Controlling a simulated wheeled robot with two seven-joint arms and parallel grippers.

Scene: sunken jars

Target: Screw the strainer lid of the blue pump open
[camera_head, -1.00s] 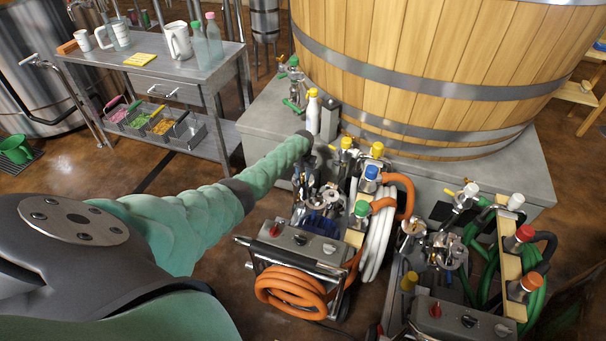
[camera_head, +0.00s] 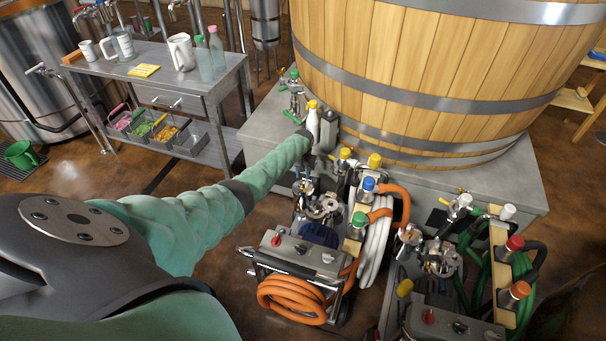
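A wheeled pump cart with a dark blue pump body (camera_head: 318,235) stands in the middle of the head view, below the end of my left arm. Shiny metal fittings (camera_head: 318,203) sit above the blue body. I cannot tell which of them is the strainer lid. My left arm reaches in from the left, and its dark wrist ends above the back of this cart. My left gripper (camera_head: 322,162) is small and partly hidden among the fittings. I cannot tell whether its fingers are open or touch anything. My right gripper is not in view.
A second cart (camera_head: 455,318) with green hoses stands close on the right. Orange hose (camera_head: 292,299) hangs on the front of the first cart. A large wooden vat (camera_head: 430,75) on a grey plinth (camera_head: 262,128) blocks the back. A steel side table (camera_head: 150,78) stands at the left.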

